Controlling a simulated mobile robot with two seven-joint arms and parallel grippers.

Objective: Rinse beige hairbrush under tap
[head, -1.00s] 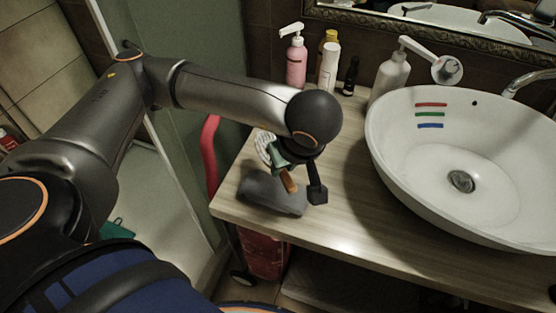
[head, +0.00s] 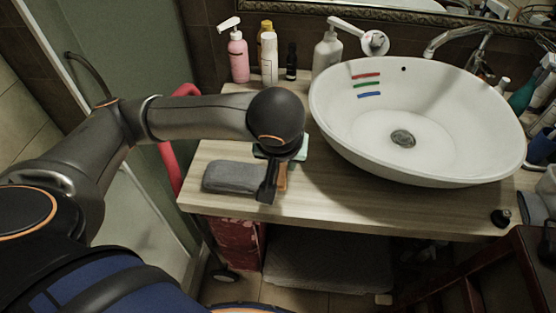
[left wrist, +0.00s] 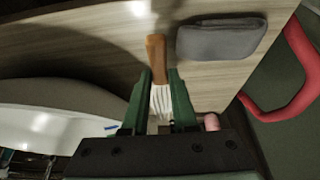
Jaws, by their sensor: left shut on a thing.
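The hairbrush, with a brown handle (left wrist: 157,55) and a pale ribbed head, sits between the dark green fingers of my left gripper (left wrist: 160,85) in the left wrist view. The gripper is shut on it at the head. In the head view my left gripper (head: 275,175) is over the counter's left part, and a bit of the brown handle (head: 282,178) shows beside a finger; my wrist hides the rest. The white basin (head: 450,160) is to the right, with the chrome tap (head: 455,38) behind it. My right gripper is not in view.
A grey pouch (head: 236,178) lies just left of the gripper on the wooden counter (head: 320,195). A pink pump bottle (head: 238,55) and several other bottles stand along the back wall. A red curved bar (head: 170,165) is at the counter's left end.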

